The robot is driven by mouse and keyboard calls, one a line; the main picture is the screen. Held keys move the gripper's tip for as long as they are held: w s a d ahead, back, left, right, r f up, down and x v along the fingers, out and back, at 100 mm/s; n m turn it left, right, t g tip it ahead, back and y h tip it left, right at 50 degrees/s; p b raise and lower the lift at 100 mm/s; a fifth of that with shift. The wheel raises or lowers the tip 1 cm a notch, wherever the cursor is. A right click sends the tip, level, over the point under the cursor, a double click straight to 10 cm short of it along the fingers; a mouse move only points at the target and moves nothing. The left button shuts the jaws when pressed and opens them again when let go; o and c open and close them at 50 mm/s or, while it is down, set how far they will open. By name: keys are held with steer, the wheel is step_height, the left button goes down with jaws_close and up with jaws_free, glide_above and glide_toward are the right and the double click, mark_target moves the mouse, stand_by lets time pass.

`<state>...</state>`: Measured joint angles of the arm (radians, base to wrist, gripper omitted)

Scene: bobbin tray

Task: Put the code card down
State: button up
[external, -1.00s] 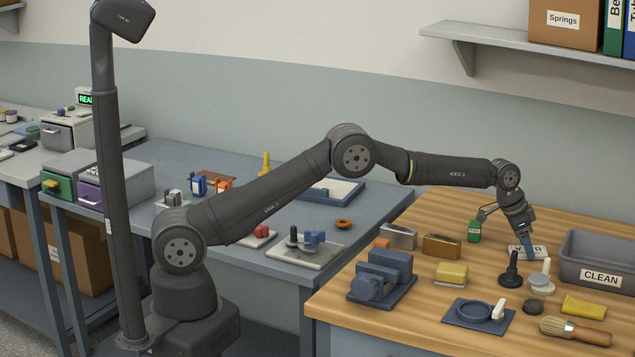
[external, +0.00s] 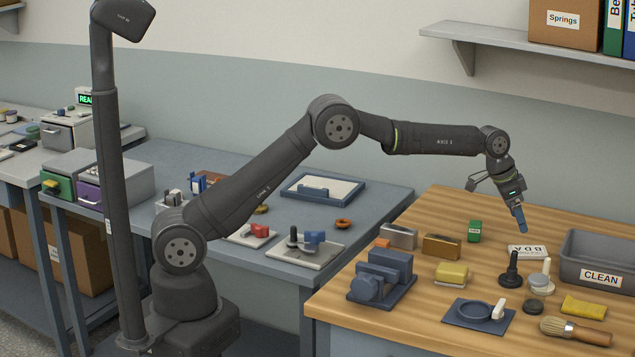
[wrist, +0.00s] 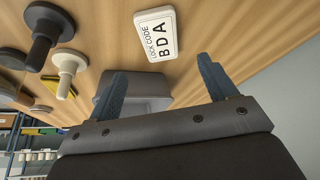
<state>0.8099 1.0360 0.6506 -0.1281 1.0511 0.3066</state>
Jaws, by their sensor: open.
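The code card (external: 526,252) is a white plate lettered "BDA". It lies flat on the wooden table, left of the grey bin. In the wrist view the card (wrist: 155,33) also shows the words "LOCK CODE", and it lies beyond the fingertips, touching neither. My gripper (external: 521,226) is above the card, apart from it. In the wrist view my gripper (wrist: 160,72) has its two blue fingers spread with nothing between them.
A grey bin labelled "CLEAN" (external: 600,262) stands right of the card. A black knobbed post (external: 511,270) and a white one (external: 541,277) stand just in front of it. A green container (external: 474,231) is to the left. Open wood lies behind the card.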

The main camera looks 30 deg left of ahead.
mark_target(528, 250)
steer(key=shift+v, duration=1.6)
steer(key=x, duration=1.2)
steer(key=shift+f, duration=0.15)
steer(key=shift+w+d+r, duration=0.1)
steer(key=shift+r, duration=1.05)
steer(key=shift+f, duration=0.1)
